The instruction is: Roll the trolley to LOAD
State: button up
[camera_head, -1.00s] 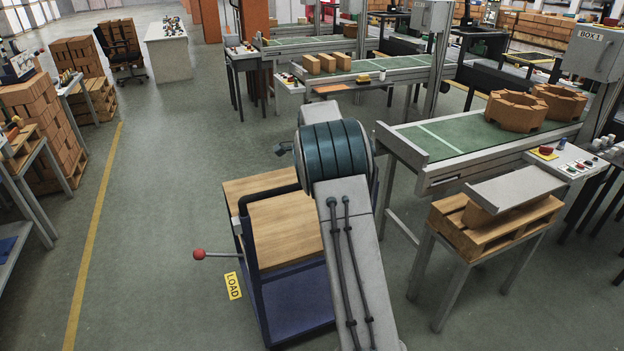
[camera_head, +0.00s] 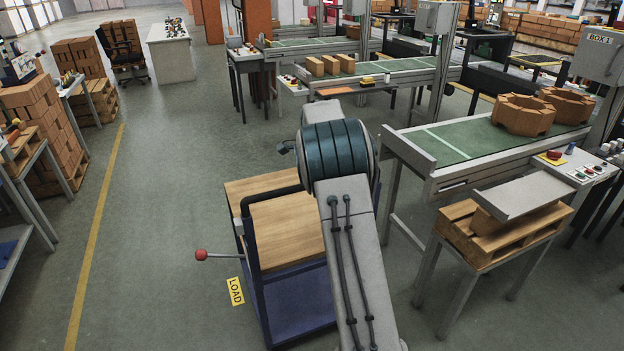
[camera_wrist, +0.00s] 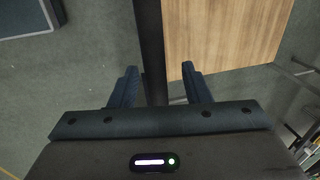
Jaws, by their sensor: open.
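The trolley has a wooden top (camera_head: 285,230), a blue lower frame (camera_head: 305,300) and a dark handle bar (camera_head: 272,196). It stands in the middle of the head view, partly behind my arm. The yellow LOAD sign (camera_head: 236,291) lies on the floor just left of the trolley. In the wrist view, my gripper (camera_wrist: 160,86) is open, with one finger on each side of the dark bar (camera_wrist: 151,45); I cannot tell whether they touch it. The wooden top (camera_wrist: 225,35) shows right of the bar. My gripper is hidden in the head view.
A lever with a red ball (camera_head: 201,255) sticks out left of the trolley. A green conveyor (camera_head: 460,140) and a stand with a pallet (camera_head: 490,235) are close on the right. Workbenches and brick stacks (camera_head: 45,125) line the left. The floor between is clear.

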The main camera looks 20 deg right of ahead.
jog(key=shift+w+f, duration=0.1)
jog(key=shift+f, duration=0.05)
jog(key=b+v, duration=0.1)
jog(key=v, duration=1.3)
jog(key=shift+d, duration=0.1)
